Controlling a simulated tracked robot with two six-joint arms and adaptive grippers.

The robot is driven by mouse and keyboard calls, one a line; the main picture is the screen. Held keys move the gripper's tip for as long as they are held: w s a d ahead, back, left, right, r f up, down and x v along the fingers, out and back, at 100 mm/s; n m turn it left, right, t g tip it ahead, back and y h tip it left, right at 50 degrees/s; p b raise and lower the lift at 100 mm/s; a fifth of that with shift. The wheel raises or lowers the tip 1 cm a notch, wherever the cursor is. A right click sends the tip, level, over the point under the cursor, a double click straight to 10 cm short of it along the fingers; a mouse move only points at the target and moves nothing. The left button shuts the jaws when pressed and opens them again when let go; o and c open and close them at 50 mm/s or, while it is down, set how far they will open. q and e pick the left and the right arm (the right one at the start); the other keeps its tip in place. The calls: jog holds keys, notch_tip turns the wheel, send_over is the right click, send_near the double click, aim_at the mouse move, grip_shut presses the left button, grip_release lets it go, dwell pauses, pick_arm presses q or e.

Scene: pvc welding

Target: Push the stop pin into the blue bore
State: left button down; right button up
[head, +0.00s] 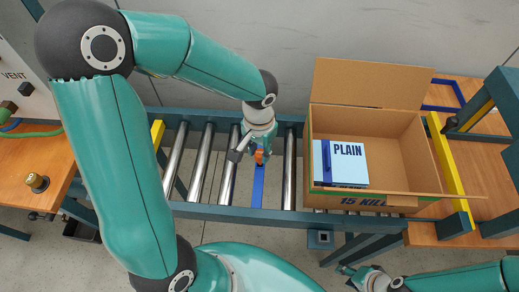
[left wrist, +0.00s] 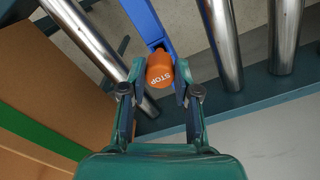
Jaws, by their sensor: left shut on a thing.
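The stop pin (head: 259,156) is orange, and its round end marked STOP faces the camera in the left wrist view (left wrist: 160,70). My left gripper (head: 257,151) is shut on it, with a finger on each side of the pin. A blue bar (head: 258,186) runs between the conveyor rollers under the pin; it also shows in the left wrist view (left wrist: 150,22). The pin hides the bore, so I cannot tell whether its tip is inside. My right gripper (head: 346,270) is at the bottom, well away from the pin; its opening is unclear.
An open cardboard box (head: 400,155) stands on the rollers to the right, holding a light-blue package marked PLAIN (head: 345,163). Steel rollers (head: 202,160) flank the blue bar. A conveyor rail (head: 285,219) runs along the front. A wooden table (head: 35,165) is at left.

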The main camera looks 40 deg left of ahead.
aim_at(259, 153)
pick_arm(q)
jog(key=shift+f+b, duration=1.55)
jog(key=shift+f, duration=0.1)
jog(key=c, duration=0.8)
grip_release()
jog(key=shift+o, duration=0.2)
jog(key=shift+r, duration=0.1)
notch_tip(259, 153, up, 12)
jog(key=shift+f, duration=0.1)
